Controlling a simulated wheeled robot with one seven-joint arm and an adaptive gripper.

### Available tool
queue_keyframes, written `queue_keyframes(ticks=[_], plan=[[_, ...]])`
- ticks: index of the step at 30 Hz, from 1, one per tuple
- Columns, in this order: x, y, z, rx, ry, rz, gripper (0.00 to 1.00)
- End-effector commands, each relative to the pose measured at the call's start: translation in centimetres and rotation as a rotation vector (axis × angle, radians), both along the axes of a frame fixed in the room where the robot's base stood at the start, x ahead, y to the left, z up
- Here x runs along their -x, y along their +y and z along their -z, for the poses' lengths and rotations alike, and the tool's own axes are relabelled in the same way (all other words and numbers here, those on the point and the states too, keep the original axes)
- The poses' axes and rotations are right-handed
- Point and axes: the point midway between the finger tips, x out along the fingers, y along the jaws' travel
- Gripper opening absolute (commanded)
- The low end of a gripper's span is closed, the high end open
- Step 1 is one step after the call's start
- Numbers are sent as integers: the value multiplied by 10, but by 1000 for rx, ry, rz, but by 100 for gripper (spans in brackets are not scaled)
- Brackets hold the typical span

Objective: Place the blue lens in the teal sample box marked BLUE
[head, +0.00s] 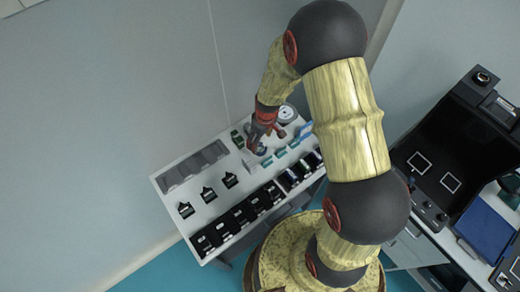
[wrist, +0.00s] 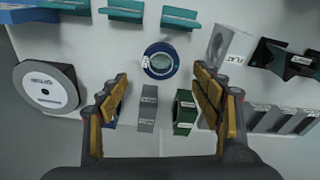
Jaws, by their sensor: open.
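A blue ring-shaped lens (wrist: 160,61) with a pale centre lies on the white table in the wrist view, ahead of my fingertips and roughly centred between them. My gripper (wrist: 160,88) is open, with nothing between its fingers; in the head view my gripper (head: 261,139) is over the table's back part. Three teal pieces, including a middle one (wrist: 125,12) and a right one (wrist: 180,18), lie along the top edge of the wrist view, some cut off. They also show in the head view as small teal shapes (head: 281,153). No BLUE marking is readable.
A round silver disc (wrist: 46,88) stands left; grey (wrist: 147,108) and green (wrist: 184,112) upright blocks stand near my fingers. A white block marked FLAT (wrist: 231,48) and black holders (wrist: 290,58) are right. Several black boxes (head: 243,212) line the table's front.

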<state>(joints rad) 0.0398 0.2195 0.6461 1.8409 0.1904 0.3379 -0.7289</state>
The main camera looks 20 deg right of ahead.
Motion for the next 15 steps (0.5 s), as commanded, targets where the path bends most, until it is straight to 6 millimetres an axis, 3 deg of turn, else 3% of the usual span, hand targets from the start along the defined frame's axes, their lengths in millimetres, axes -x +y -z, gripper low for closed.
queue_keyframes(ticks=[10, 15], plan=[[2, 1, 44, -1, 1, 2, 66], [1, 1, 49, 0, 0, 2, 66]])
